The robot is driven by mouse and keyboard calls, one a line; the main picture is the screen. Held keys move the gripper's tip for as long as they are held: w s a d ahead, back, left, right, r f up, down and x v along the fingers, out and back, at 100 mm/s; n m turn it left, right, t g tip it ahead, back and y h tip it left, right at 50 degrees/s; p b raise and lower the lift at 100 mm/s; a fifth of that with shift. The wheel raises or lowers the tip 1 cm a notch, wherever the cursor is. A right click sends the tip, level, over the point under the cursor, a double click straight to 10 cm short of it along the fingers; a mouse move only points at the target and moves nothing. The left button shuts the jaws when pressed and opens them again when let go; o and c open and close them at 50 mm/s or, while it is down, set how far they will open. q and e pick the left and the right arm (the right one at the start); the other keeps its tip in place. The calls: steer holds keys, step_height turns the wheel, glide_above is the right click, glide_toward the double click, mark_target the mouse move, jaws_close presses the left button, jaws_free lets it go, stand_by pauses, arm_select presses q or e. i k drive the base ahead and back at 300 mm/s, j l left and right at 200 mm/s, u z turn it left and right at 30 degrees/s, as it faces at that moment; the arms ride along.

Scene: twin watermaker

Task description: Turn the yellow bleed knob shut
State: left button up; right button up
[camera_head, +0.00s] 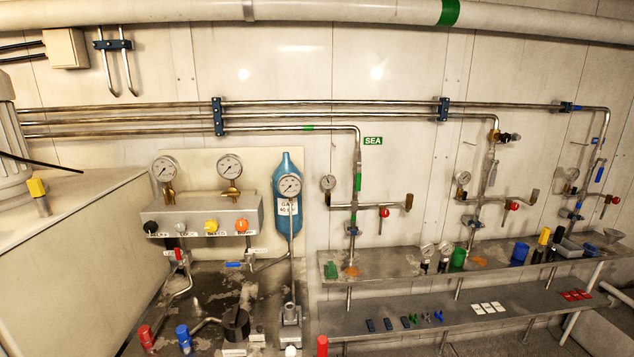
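The yellow knob (211,226) is on the front of a grey metal block (190,212) on the wall at the left. It is third from the left, between a small grey knob (180,227) and an orange knob (242,225). A black knob (150,227) is at the left end. Small labels sit under the knobs, too small to read surely. How far the yellow knob is turned cannot be told. Nothing touches it. Neither of my grippers shows in the head view.
Two round gauges (164,169) stand on the block. A blue bottle (296,232) and a gauge on a post (289,185) stand to its right. Below are a red-capped fitting (146,336) and a blue one (183,333). The space before the knobs looks clear.

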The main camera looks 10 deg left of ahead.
mark_target(211, 225)
steer(key=u, duration=1.25)
